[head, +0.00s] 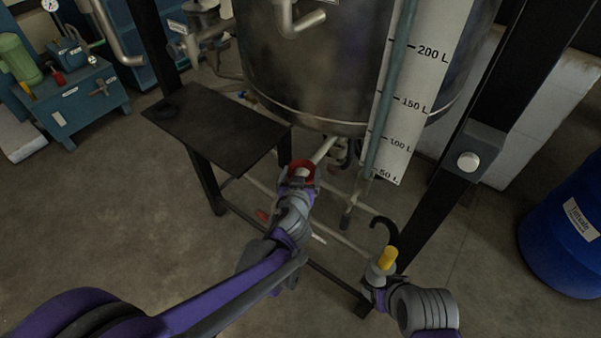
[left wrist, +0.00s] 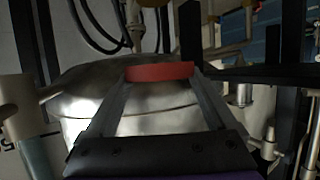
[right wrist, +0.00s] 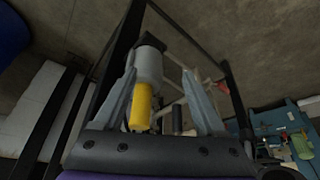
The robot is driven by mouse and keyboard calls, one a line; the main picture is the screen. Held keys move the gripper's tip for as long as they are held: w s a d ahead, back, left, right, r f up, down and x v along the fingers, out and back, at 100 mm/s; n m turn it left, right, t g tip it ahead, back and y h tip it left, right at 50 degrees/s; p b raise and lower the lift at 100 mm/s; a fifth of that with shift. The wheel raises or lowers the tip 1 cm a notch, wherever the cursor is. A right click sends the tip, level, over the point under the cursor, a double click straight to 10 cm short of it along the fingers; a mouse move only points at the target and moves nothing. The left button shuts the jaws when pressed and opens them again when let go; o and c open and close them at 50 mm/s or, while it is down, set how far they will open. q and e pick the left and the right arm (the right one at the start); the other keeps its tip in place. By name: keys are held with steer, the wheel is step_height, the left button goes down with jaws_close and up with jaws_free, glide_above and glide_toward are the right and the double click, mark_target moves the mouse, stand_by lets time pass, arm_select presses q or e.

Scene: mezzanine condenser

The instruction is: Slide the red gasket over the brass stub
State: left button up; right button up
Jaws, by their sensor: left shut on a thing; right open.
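My left gripper (head: 300,181) is shut on the red gasket (head: 301,170), below the steel tank. In the left wrist view the gasket (left wrist: 160,71) spans the fingertips. A pale tan pipe (head: 323,150) runs down from the tank to beside the gasket. A similar upright tube (left wrist: 133,28) shows behind the gasket; I cannot tell whether it passes through. No clear brass stub can be made out. My right gripper (head: 381,278) is open around a yellow cylinder (head: 388,257) without gripping it. The yellow cylinder (right wrist: 141,106) joins a grey one (right wrist: 149,65).
The steel tank (head: 300,75) stands in a black frame. A dark shelf (head: 215,128) is left of my left gripper. A black hook (head: 384,226) is just above the yellow cylinder. A blue drum (head: 570,240) stands at right.

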arm_select(q)
steer(key=shift+f+b, duration=1.8)
steer(key=shift+f, duration=1.1)
steer(key=shift+p, duration=0.4)
steer(key=shift+f+b, duration=2.55)
steer(key=shift+f, duration=2.05)
steer(key=o, duration=1)
steer(key=shift+r, duration=0.1)
steer(key=p+v, duration=0.2)
steer(key=v, duration=0.8)
steer(key=shift+s+r, duration=0.2)
steer(key=shift+s, duration=0.15)
